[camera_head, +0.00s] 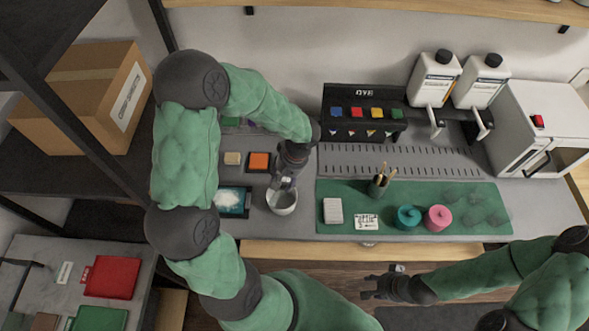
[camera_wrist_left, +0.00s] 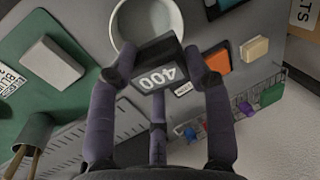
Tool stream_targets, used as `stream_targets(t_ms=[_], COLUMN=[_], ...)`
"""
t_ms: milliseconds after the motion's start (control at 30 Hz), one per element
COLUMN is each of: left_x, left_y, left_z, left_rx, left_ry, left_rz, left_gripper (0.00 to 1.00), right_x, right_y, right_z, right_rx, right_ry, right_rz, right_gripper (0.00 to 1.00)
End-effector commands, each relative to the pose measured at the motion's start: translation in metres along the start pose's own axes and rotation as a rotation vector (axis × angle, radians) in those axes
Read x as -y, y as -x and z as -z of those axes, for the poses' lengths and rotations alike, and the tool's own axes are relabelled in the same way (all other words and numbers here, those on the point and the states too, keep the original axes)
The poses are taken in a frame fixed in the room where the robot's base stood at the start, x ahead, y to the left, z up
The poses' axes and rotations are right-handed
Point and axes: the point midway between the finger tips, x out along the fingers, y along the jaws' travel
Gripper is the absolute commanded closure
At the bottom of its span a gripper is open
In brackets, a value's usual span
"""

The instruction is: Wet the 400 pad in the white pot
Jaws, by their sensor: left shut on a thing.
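My left gripper (camera_wrist_left: 157,82) is shut on the 400 pad (camera_wrist_left: 158,68), a dark block with white "400" lettering. The white pot (camera_head: 281,206) stands on the grey bench below this gripper. In the left wrist view the pot (camera_wrist_left: 122,38) lies just beyond the pad, which covers part of its rim. I cannot tell whether pad and pot touch. In the head view my left gripper (camera_head: 287,178) is over the pot's far side, with the pad barely distinguishable. My right gripper (camera_head: 376,285) is empty in front of the bench, its fingers apart.
An orange block (camera_head: 258,161) and a beige block (camera_head: 232,158) lie behind the pot. A blue-and-white tray (camera_head: 233,202) is at its left. The green mat (camera_head: 345,190) at right carries a white block (camera_head: 333,211), a brush cup (camera_head: 378,188), and teal (camera_head: 408,217) and pink (camera_head: 438,217) jars.

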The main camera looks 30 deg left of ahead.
Motion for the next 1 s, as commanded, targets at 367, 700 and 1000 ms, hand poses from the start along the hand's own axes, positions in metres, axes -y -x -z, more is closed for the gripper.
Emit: stream_targets(t_ms=[367,700,1000], left_x=[0.003,-0.004,-0.011], left_y=[-0.010,-0.036,-0.061], left_z=[-0.003,-0.002,-0.002], left_rx=[0.011,0.010,0.010], left_ry=[-0.004,-0.004,-0.004], left_rz=[0.010,0.009,0.009], left_gripper=[0.76,0.76,0.76], right_x=[-0.001,-0.006,-0.013], right_y=[-0.001,-0.017,-0.036], right_z=[0.000,0.000,0.001], right_rx=[0.001,0.001,0.000], right_ry=[0.000,0.000,0.000], right_rz=[0.000,0.000,0.000], right_gripper=[0.60,0.60,0.60])
